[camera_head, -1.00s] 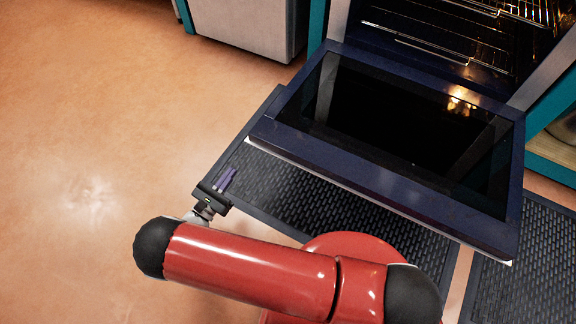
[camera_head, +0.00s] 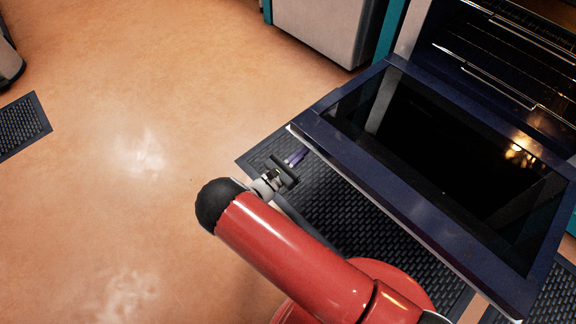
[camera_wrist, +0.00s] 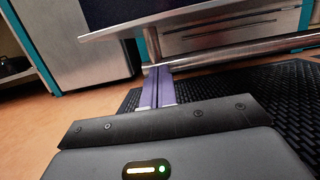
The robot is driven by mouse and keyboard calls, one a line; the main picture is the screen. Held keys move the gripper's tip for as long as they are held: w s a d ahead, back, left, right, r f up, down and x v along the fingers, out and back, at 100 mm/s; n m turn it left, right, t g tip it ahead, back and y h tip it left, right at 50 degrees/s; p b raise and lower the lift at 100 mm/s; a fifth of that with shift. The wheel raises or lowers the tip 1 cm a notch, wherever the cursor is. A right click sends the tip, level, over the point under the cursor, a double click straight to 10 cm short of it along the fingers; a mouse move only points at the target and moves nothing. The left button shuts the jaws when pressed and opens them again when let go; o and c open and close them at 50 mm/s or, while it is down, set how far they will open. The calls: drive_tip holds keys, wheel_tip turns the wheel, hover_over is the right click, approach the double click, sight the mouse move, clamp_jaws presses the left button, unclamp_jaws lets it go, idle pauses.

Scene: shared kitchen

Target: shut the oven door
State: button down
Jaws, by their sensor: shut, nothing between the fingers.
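The oven door (camera_head: 375,170) hangs open, lowered to about flat, with its dark glass facing up. The lit oven cavity (camera_head: 510,50) is behind it. My gripper (camera_head: 299,156) is shut and empty. It is beside the door's front left corner, low over the mat; I cannot tell the exact height gap. In the wrist view, its purple fingers (camera_wrist: 157,82) lie together and point toward the oven front. No contact with the door is clear.
A black ribbed mat (camera_head: 335,215) lies on the floor under the door. A grey appliance front (camera_head: 325,25) stands left of the oven. A metal bar (camera_wrist: 250,49) crosses the wrist view beyond the fingers. Open orange floor (camera_head: 120,130) spreads to the left.

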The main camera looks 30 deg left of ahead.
drive_tip(key=shift+s+r, duration=0.1)
drive_tip(key=shift+r, duration=1.8)
